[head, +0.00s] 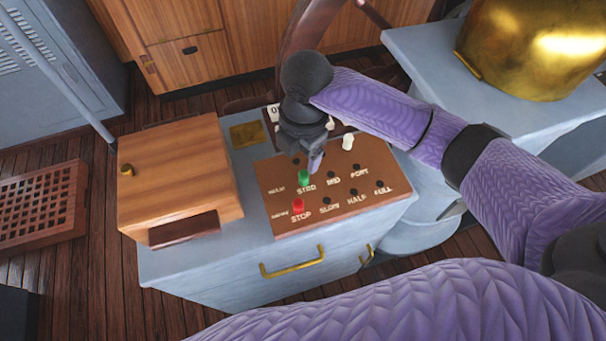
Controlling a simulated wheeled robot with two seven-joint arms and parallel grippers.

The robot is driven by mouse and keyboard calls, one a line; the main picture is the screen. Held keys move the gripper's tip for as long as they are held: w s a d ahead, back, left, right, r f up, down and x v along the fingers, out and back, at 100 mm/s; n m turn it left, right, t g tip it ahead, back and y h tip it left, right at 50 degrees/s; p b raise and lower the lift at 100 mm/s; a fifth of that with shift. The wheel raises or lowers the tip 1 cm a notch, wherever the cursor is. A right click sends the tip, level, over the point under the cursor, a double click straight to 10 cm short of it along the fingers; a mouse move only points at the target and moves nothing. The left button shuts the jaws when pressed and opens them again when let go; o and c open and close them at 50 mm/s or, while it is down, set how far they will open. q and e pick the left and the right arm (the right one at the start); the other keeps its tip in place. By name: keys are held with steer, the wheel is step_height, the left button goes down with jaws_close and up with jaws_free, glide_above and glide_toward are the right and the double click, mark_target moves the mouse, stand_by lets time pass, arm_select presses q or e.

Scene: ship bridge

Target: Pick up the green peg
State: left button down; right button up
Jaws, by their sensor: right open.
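The green peg (304,178) stands upright in a hole at the STBD label of the brown peg board (345,212), in the upper labelled row. A red peg (298,205) stands in the lower row by the STOP label. My right gripper (314,160) points down over the board, just above and slightly right of the green peg. It is open, with nothing seen between its fingers. The green peg looks apart from the fingers, though the exact gap is hard to judge. My left gripper is not in view.
The board lies on a grey cabinet (210,265) with brass handles. A wooden box (180,170) stands left of the board. White pegs (348,141) and a dark wheel (300,40) are behind. A large brass vessel (540,45) stands at the upper right.

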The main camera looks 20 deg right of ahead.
mark_target(304, 173)
steer(key=shift+w+d, duration=0.3)
steer(key=shift+d, duration=0.1)
step_height(304, 173, down, 9)
steer(key=b, duration=0.2)
steer(key=shift+f+b, duration=0.2)
steer(key=shift+b, duration=0.15)
steer(key=shift+r, duration=0.1)
steer(key=shift+c, duration=1.1)
jaws_close()
